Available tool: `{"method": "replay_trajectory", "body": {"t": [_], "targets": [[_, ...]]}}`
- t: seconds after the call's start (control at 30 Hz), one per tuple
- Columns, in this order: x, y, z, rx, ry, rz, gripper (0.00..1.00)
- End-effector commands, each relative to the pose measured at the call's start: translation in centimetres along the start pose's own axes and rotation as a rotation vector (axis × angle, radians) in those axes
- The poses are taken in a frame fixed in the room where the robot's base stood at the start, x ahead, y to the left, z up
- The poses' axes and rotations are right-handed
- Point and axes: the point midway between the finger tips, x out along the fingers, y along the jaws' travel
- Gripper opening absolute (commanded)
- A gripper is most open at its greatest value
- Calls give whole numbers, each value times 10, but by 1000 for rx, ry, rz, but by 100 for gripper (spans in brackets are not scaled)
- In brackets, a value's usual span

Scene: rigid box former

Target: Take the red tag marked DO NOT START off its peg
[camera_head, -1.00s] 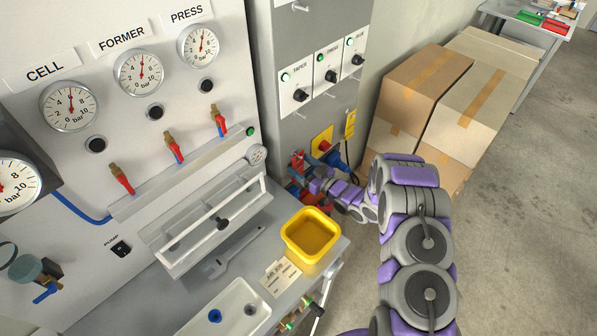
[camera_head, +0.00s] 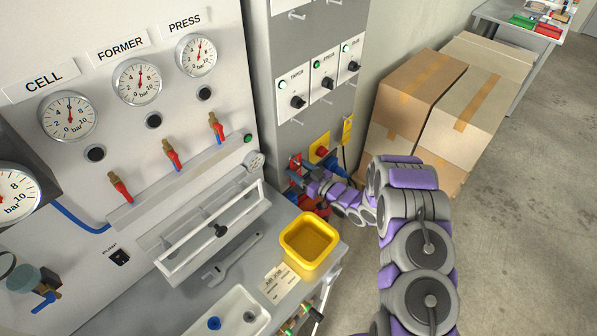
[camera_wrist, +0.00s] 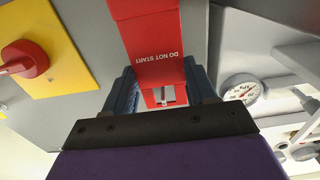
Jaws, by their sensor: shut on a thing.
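In the wrist view the red tag (camera_wrist: 160,55) marked DO NOT START stands between the two blue-grey fingers of my gripper (camera_wrist: 160,88), its lettering upside down. My gripper is shut on it. A red-edged opening at the tag's near end shows a small grey metal piece (camera_wrist: 167,95); I cannot tell whether this is the peg. In the head view my gripper (camera_head: 298,172) is at the lower part of the grey cabinet (camera_head: 290,140), left of a yellow plate with a red knob (camera_head: 321,151).
Cardboard boxes (camera_head: 425,85) are stacked right of the cabinet, close to my arm. Open floor lies to the right.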

Motion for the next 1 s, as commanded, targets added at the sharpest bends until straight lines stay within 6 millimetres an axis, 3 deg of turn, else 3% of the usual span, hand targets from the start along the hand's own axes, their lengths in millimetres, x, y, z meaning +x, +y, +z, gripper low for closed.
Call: {"method": "replay_trajectory", "body": {"t": [0.6,0.8,1.0], "targets": [[-140,2,1,2,-3,6,27],[-165,2,1,3,-1,5,27],[-176,1,2,2,-1,3,27]]}}
